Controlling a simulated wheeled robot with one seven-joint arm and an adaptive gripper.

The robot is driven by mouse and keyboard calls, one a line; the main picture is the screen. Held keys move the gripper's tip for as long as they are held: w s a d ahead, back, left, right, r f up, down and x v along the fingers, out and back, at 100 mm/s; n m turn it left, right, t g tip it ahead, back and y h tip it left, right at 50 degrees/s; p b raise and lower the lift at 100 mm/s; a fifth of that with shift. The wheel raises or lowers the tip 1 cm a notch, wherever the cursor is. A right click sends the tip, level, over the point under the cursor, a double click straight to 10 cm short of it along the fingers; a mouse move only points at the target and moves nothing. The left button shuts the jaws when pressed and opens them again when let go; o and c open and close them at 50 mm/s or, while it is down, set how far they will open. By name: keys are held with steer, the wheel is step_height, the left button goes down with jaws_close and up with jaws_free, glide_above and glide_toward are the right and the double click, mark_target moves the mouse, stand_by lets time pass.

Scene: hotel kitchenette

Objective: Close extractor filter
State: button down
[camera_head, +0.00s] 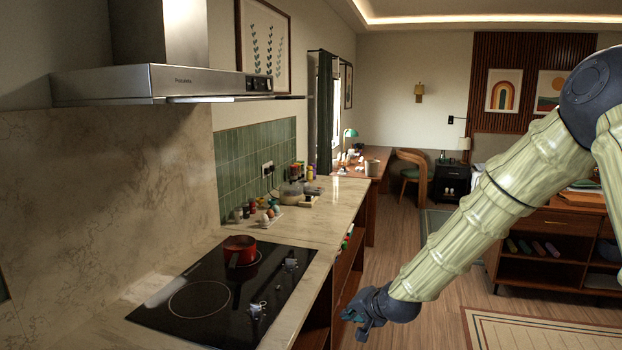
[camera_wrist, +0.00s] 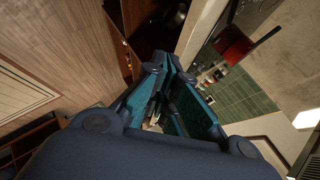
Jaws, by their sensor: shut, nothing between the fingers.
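The stainless steel extractor hood (camera_head: 150,84) hangs on the wall at the upper left in the head view. A thin flat panel, which looks like its filter (camera_head: 235,99), shows along the hood's lower edge and reaches a little past its right end. Its exact angle is hard to tell. My gripper (camera_head: 356,318) is low at the bottom centre, beside the counter front, well below and to the right of the hood, touching neither. In the wrist view its teal fingers (camera_wrist: 168,74) are closed together with nothing between them. The filter cannot be made out in the wrist view.
A red pot (camera_head: 239,250) stands on the black cooktop (camera_head: 200,297), below the hood; its handle shows in the wrist view. Small jars and eggs (camera_head: 268,215) sit farther along the counter (camera_head: 325,212).

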mark_target(302, 97)
steer(key=w+a+r+m+t+y+p, duration=0.15)
steer(key=w+r, duration=0.25)
steer(key=r, duration=1.1)
steer(key=w+a+r+m+t, duration=0.1)
steer(key=w+r+t, duration=0.15)
steer(key=r, duration=1.25)
step_height(302, 97, up, 26)
steer(key=s+t+y+p, duration=0.1)
steer(key=t+y+p, duration=0.1)
steer(key=shift+m+h, duration=0.25)
steer(key=shift+m, duration=0.3)
steer(key=shift+s+a+p+x, duration=0.3)
steer(key=shift+p+x, duration=0.7)
steer(key=shift+x, duration=1.15)
steer(key=shift+s+a+p+x, duration=0.1)
steer(key=shift+a+p+x, duration=0.65)
steer(key=shift+x, duration=1.35)
steer(key=shift+s+a+p+x, duration=0.2)
steer(key=shift+p+x, duration=1.05)
steer(key=shift+x, duration=0.9)
